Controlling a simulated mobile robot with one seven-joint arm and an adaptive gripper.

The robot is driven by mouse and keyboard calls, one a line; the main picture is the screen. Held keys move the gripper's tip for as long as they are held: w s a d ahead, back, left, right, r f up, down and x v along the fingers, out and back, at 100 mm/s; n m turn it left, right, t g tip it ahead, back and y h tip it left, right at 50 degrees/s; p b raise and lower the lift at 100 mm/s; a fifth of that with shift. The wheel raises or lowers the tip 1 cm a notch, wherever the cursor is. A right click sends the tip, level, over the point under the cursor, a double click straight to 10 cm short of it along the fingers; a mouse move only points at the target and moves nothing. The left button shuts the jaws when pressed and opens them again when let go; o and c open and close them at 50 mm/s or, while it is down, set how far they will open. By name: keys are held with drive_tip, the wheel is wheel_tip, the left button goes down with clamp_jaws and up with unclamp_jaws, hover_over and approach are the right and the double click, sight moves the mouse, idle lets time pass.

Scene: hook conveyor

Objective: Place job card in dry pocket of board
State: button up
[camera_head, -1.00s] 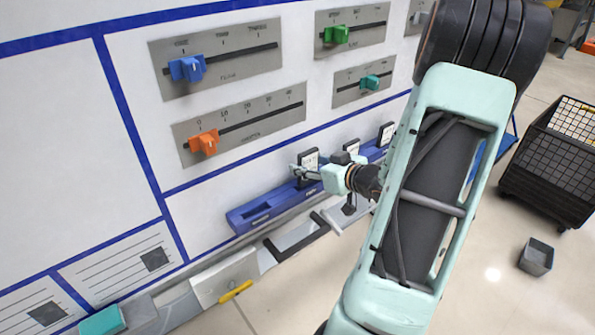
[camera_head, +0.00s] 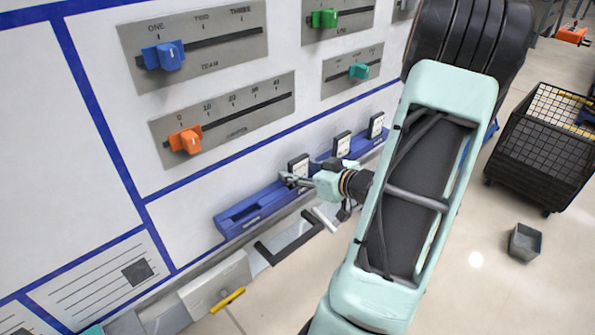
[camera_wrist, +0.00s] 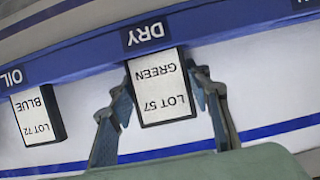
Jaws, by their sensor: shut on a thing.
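The job card (camera_wrist: 163,88), white with a dark edge and printed "LOT 57 GREEN", is upside down in the wrist view. It also shows in the head view (camera_head: 298,165). Its lower edge meets the blue pocket rail (camera_head: 238,220) at the label "DRY" (camera_wrist: 146,34). How deep it sits in the pocket is hidden. My gripper (camera_wrist: 163,92), also in the head view (camera_head: 291,181), is shut on the card, one finger at each side edge.
A "LOT 72 BLUE" card (camera_wrist: 37,117) stands at the neighbouring "OIL" pocket. Sliders with an orange knob (camera_head: 185,139) and a blue knob (camera_head: 164,56) are above the rail. A black handle (camera_head: 290,243) is below. A wire cart (camera_head: 540,150) and grey bin (camera_head: 524,243) stand right.

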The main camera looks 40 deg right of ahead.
drive_tip(key=o, duration=1.1)
drive_tip(key=shift+f, duration=0.1)
drive_tip(key=shift+o, duration=0.2)
drive_tip(key=shift+s+r, duration=0.1)
drive_tip(key=shift+r, duration=0.15)
drive_tip(key=p+v, duration=0.1)
drive_tip(key=v, duration=1)
drive_tip(key=shift+s, duration=0.35)
drive_tip(key=shift+p, duration=0.3)
